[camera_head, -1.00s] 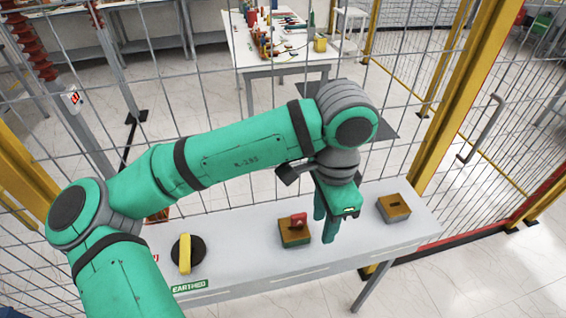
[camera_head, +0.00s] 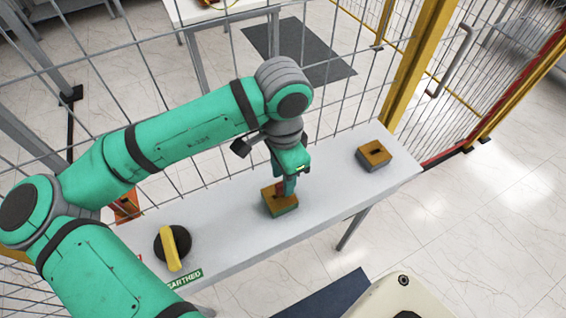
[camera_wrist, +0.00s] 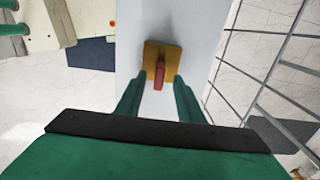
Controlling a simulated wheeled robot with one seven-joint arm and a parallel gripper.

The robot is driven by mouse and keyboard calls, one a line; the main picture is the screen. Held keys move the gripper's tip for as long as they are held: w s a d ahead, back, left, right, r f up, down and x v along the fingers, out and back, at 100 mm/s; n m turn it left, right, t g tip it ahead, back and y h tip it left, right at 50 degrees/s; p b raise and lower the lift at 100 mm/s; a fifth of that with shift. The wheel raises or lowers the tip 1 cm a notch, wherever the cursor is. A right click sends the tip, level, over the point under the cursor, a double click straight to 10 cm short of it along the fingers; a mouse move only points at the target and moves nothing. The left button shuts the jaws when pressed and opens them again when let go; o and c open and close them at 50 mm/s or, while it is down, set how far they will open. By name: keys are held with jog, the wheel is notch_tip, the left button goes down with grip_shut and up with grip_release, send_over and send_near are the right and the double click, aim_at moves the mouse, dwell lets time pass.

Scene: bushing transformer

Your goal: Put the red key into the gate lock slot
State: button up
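The red key (camera_wrist: 159,76) stands in the slot of a yellow-brown topped block (camera_wrist: 150,52) in the middle of the table. In the head view this block (camera_head: 280,204) shows below my gripper (camera_head: 286,184), and the key is mostly hidden behind the fingers. In the wrist view my gripper (camera_wrist: 158,85) is open, with a finger on each side of the key and visible gaps between. A second block (camera_head: 374,153), with a dark empty slot in its brown top, sits at the right end of the table; I take it for the gate lock.
A black round knob with a yellow handle (camera_head: 173,247) and a green "EARTHED" label (camera_head: 184,280) are on the left of the table (camera_head: 325,185). A wire mesh fence and a yellow post (camera_head: 420,60) run behind it. The tabletop between the blocks is clear.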

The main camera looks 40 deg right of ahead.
jog(key=shift+s+f, duration=0.1)
jog(key=shift+f, duration=1.55)
jog(key=shift+c, duration=0.6)
grip_shut()
jog(key=shift+r, duration=3.55)
jog(key=shift+r, duration=2.15)
